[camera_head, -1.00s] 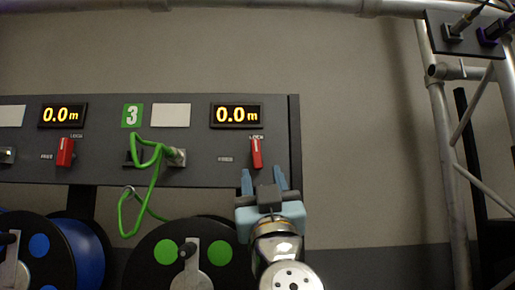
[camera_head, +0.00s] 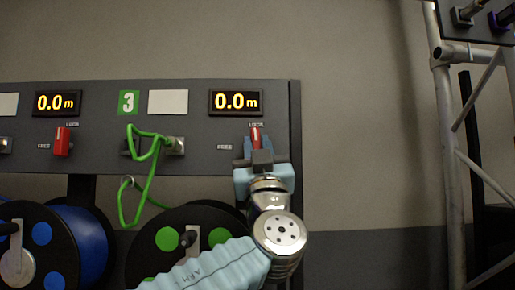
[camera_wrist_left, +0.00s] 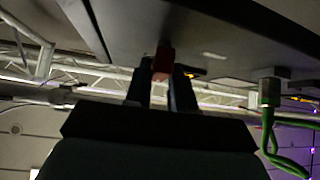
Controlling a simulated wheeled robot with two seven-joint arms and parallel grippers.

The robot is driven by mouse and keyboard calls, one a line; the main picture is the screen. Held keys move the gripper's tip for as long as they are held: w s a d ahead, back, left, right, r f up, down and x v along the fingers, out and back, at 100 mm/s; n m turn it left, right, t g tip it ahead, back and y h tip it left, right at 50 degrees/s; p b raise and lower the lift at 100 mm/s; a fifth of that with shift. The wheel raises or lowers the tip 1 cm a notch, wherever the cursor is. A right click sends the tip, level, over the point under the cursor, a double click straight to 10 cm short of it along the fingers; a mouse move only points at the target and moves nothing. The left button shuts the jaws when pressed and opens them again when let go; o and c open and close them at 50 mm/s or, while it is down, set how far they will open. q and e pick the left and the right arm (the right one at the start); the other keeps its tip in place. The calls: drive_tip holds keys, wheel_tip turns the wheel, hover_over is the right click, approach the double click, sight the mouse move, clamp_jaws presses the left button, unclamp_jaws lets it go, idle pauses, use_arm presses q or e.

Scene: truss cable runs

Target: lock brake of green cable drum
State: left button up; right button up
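The green cable drum (camera_head: 142,258) hangs below the panel, with green discs on its black face; my left arm covers part of it. Its red brake lever (camera_head: 255,136) is under the right-hand 0.0 m display, roughly upright below the upper label, with another label to its left. My left gripper (camera_head: 258,147) is at the lever, its fingers on either side and close against it, and they seem shut on it. In the left wrist view the red lever (camera_wrist_left: 162,64) sits between the two dark fingers. My right gripper is in neither view.
The green cable (camera_head: 150,170) loops out from a socket left of the gripper and hangs before the panel (camera_head: 200,160). A blue drum (camera_head: 85,245) and its red lever (camera_head: 62,142) are further left. A metal truss (camera_head: 445,130) stands at the right. Bare wall lies between.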

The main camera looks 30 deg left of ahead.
use_arm(q)
drive_tip(key=shift+a+f+m+t+h+b, duration=0.1)
drive_tip(key=shift+f+m+t+h+b, duration=0.15)
drive_tip(key=shift+m+t+h+b, duration=0.5)
clamp_jaws()
drive_tip(key=shift+r+m+t+h, duration=0.2)
drive_tip(key=shift+m+h, duration=0.35)
drive_tip(key=shift+m, duration=0.5)
drive_tip(key=o, duration=0.8)
unclamp_jaws()
